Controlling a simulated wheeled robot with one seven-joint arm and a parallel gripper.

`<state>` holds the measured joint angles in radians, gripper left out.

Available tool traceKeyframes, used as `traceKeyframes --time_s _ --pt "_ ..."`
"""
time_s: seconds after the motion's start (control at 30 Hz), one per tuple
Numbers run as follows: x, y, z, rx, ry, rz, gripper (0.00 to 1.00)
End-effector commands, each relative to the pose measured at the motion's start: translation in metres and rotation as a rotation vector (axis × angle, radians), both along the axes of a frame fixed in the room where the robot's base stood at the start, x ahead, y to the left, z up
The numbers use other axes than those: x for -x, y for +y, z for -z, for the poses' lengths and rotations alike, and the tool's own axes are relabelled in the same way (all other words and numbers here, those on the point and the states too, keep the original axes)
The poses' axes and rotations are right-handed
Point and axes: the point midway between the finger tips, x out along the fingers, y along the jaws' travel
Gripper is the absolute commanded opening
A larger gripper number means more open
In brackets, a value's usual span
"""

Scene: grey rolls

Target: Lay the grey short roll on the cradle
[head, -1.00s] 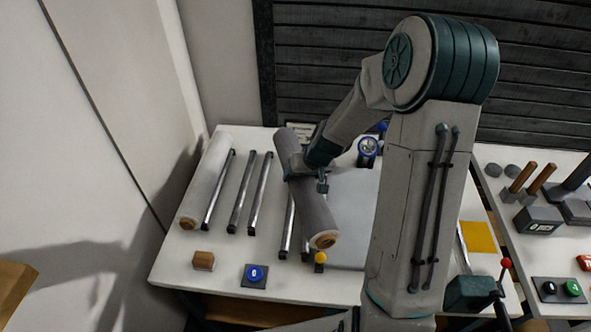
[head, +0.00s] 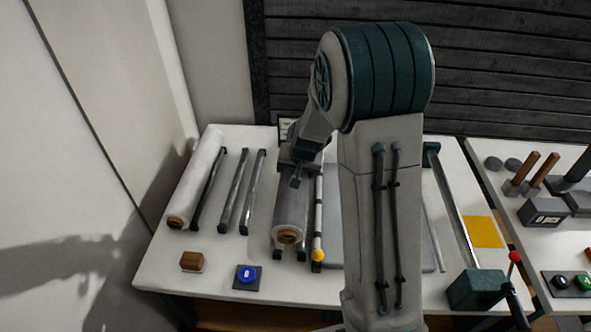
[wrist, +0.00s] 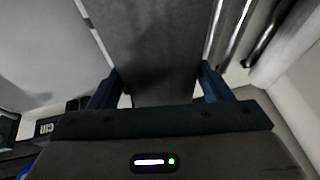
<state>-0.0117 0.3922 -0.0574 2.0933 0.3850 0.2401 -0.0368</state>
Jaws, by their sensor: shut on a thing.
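The grey short roll (head: 291,210) has a brown core at its near end. In the head view it is lined up lengthwise over a pair of dark-ended metal rails (head: 302,256), the cradle under it. The roll hides most of these rails, and I cannot tell whether it touches them. My gripper (head: 298,170) is shut on the roll toward its far end, from above. In the wrist view the roll (wrist: 158,50) runs between the two blue fingers (wrist: 160,85).
A pale roll (head: 197,180) lies at the left, beside several bare metal rails (head: 233,190). A wooden block (head: 192,262) and a blue button (head: 248,274) sit in front.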

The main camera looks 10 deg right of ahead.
Motion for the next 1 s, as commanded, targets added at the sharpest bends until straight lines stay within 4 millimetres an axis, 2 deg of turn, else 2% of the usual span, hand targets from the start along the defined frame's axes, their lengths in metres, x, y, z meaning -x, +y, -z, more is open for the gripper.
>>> traceKeyframes --time_s 0.6,0.77,1.0 --pt "0.000 0.000 0.073 0.000 -0.002 0.000 0.35" --pt "-0.001 0.000 0.081 0.000 -0.002 0.000 0.35" --pt "0.000 0.000 0.081 0.000 -0.002 -0.001 0.35"
